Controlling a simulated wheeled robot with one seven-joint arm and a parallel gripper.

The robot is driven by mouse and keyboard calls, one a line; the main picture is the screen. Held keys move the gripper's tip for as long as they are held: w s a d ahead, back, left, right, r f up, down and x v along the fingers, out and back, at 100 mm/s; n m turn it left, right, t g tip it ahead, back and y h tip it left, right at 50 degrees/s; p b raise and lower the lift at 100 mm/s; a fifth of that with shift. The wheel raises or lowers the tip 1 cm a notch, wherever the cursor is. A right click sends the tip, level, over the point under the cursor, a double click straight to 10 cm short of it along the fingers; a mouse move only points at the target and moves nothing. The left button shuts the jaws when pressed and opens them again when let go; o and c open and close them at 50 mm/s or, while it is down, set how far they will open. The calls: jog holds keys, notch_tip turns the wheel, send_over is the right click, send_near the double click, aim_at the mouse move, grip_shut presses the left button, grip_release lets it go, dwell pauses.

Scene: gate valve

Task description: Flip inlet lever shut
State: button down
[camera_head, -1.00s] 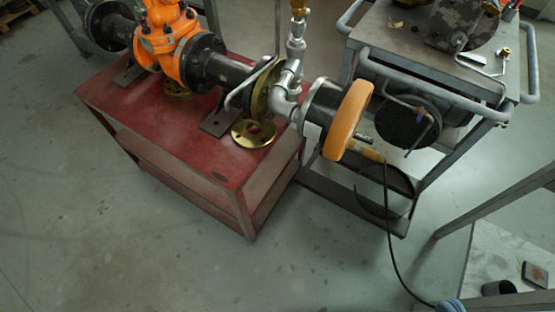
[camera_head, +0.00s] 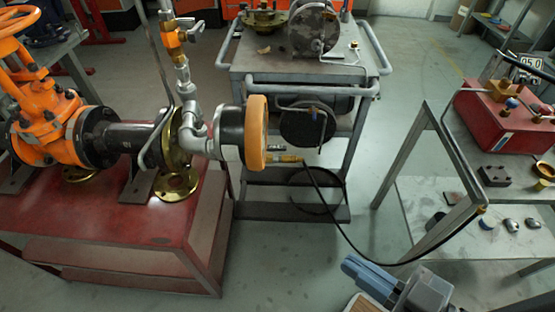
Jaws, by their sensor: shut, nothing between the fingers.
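My gripper (camera_head: 352,272) shows at the bottom of the head view, with its blue fingers shut and empty, pointing up and left. It is apart from the piping. A fitting with a yellow part (camera_head: 285,159) sits at the right of the orange-rimmed round end piece (camera_head: 257,132), where a black hose (camera_head: 335,225) begins. A small valve with orange parts (camera_head: 173,40) stands on top of the silver riser pipe (camera_head: 187,100). I cannot tell for sure which part is the inlet lever, or its position.
A red bench (camera_head: 130,215) carries the orange gate valve (camera_head: 45,125) at left. A grey trolley (camera_head: 300,65) stands behind.

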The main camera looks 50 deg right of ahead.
aim_at(279, 150)
jog(key=w+d+f+m+g+h+b, duration=0.2)
jog(key=w+d+f+m+h, duration=0.2)
jog(key=w+f, duration=0.6)
jog(key=w+d+f+m+g+h+b, duration=0.2)
jog(key=w+d+f+m+h, duration=0.3)
jog(key=w+d+f+h, duration=0.3)
jog(key=w+f+h, duration=0.1)
jog(key=w+f, duration=0.2)
jog(key=w, duration=0.4)
jog(key=shift+w+f+g+b, duration=0.2)
jog(key=shift+w+g+b, duration=0.2)
jog(key=x, duration=1.4)
jog(key=shift+b, duration=0.3)
jog(key=shift+d+r, duration=0.1)
